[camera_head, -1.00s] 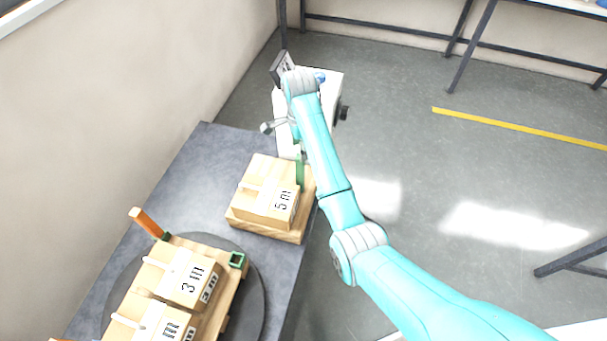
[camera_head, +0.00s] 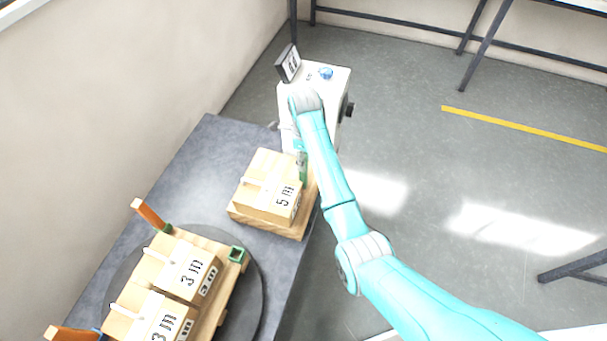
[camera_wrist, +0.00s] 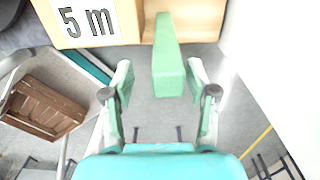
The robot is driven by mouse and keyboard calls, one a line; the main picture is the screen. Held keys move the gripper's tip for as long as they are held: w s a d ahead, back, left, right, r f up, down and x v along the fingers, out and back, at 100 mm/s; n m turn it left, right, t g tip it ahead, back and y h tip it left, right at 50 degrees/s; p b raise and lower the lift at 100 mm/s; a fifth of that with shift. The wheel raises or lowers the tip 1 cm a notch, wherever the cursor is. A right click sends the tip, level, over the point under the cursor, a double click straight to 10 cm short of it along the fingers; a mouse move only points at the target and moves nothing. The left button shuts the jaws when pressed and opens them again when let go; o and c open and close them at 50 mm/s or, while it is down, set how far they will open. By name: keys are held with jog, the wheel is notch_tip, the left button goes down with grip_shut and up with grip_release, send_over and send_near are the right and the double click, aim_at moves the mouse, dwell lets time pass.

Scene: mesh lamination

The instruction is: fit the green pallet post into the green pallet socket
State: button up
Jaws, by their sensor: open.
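The green post (camera_head: 303,168) stands at the edge of the small pallet (camera_head: 270,226), beside the 5 m box. In the wrist view, the green post (camera_wrist: 168,62) runs between the two fingers of my gripper (camera_wrist: 162,80). The fingers are open, with a visible gap on each side of the post. In the head view my gripper (camera_head: 300,146) is close to the post and partly hidden by my arm. The green socket (camera_head: 237,253) is a square, open-topped holder at the right corner of the pallet with the 3 m boxes; it looks empty.
The 5 m box (camera_head: 266,186) is close to the post. The 3 m boxes (camera_head: 187,271) sit on the pallet on the dark turntable (camera_head: 252,300). An orange post (camera_head: 149,213) leans outward there. A white machine (camera_head: 335,90) stands behind my gripper. Bare grey table (camera_head: 195,165) lies left.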

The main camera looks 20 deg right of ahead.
aim_at(303, 176)
jog(key=shift+w+d+f, duration=0.1)
jog(key=shift+w+f, duration=0.1)
jog(key=shift+f, duration=1.1)
jog(key=shift+w+f, duration=0.2)
jog(key=shift+f, duration=1.1)
grip_shut()
